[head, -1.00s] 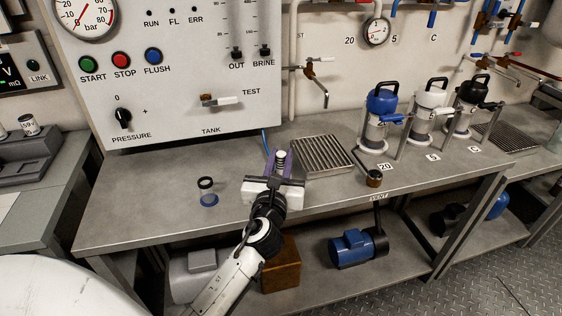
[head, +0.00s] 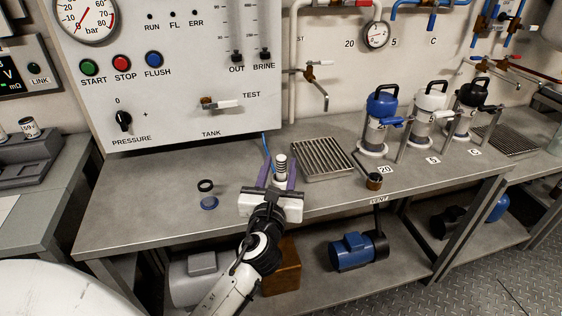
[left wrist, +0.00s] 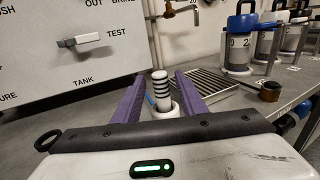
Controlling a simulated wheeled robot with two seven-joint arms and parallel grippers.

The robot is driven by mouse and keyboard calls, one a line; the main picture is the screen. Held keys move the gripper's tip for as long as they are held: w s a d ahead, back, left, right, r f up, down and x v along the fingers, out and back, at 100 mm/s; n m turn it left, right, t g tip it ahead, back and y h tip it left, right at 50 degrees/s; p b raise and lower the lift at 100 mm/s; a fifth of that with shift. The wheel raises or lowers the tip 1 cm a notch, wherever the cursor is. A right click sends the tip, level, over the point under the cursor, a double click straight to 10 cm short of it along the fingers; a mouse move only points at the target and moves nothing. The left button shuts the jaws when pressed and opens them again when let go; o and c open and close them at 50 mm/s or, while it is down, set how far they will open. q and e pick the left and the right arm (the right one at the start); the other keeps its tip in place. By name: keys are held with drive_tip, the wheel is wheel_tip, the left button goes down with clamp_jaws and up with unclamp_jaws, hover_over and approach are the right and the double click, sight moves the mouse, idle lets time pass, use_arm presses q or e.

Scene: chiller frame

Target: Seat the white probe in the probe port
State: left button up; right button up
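The white probe (head: 281,165), a pale cylinder with dark bands, stands upright on the bench, left of the drain grille. In the left wrist view the probe (left wrist: 160,86) rises from a white round collar (left wrist: 164,111); I cannot tell whether this collar is the probe port or how deep the probe sits. My left gripper (head: 279,170) is open, its purple fingers on either side of the probe with visible gaps in the left wrist view (left wrist: 160,80). A blue cable (head: 266,147) rises behind the probe. My right gripper is out of view.
The grille (head: 322,158) and a small brown cup (head: 374,181) are to the right, before several filter housings. The control panel (head: 180,95) stands behind. The left bench area is clear.

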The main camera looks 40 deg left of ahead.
use_arm(q)
drive_tip(key=v, duration=0.9)
drive_tip(key=s+d+f+n+g+h, duration=0.2)
drive_tip(key=s+d+f+n+h, duration=0.2)
drive_tip(key=f+n, duration=0.45)
drive_tip(key=s+d+f+n+g+h, duration=0.2)
drive_tip(key=s+d+f+n+h, duration=0.3)
drive_tip(key=f, duration=0.6)
drive_tip(key=s+d+f+n+g+h, duration=0.1)
drive_tip(key=s+d+f+n+g, duration=0.2)
drive_tip(key=s+f+n, duration=0.5)
drive_tip(key=d+f+n, duration=0.1)
drive_tip(key=n, duration=0.6)
drive_tip(key=shift+s+d+h+b, duration=0.3)
drive_tip(key=shift+s+d+b, duration=0.05)
drive_tip(key=shift+s+b, duration=0.05)
drive_tip(key=shift+f, duration=0.1)
